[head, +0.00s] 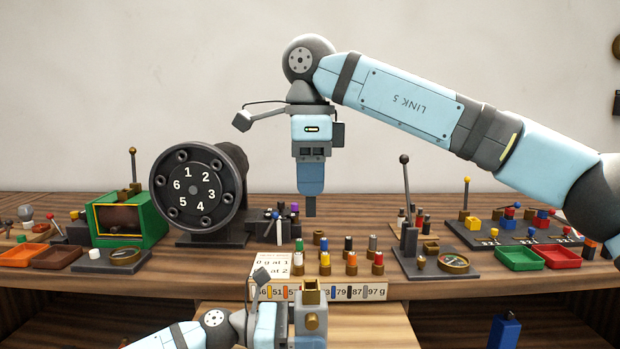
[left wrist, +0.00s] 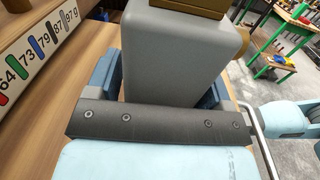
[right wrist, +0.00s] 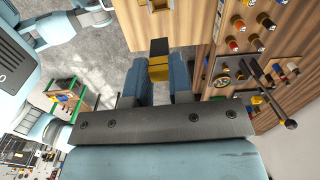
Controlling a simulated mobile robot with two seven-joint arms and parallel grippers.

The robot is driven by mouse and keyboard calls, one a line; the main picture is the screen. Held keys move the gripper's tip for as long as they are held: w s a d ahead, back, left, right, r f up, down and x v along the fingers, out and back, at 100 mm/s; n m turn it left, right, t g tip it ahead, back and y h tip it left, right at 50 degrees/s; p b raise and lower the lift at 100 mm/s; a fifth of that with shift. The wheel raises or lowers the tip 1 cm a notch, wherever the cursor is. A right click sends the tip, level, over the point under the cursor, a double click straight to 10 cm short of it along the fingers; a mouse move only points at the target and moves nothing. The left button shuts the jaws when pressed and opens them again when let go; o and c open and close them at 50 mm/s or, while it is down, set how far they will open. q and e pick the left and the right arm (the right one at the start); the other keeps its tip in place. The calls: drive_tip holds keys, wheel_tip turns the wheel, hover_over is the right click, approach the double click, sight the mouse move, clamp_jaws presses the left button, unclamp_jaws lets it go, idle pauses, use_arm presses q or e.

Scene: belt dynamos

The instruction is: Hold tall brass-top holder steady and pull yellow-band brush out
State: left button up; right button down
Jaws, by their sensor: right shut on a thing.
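The tall holder, grey with a brass top (head: 312,293) and a brass knob, stands at the front centre; its grey body (left wrist: 180,50) fills the left wrist view. My left gripper (left wrist: 165,85) has one finger against each side of that body. My right gripper (head: 310,190) is high above the holder, pointing down, and is shut on the yellow-band brush. The brush's dark end (head: 311,206) shows below the fingers in the head view. In the right wrist view the brush (right wrist: 158,68) shows a yellow band and dark end, clear of the brass top (right wrist: 156,5).
A label strip (head: 340,292) and several small coloured-top brushes (head: 348,255) are behind the holder. Levers, a dial (head: 453,263), and green and red trays (head: 560,254) stand right.

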use_arm(q)
drive_tip(key=shift+o, duration=0.9)
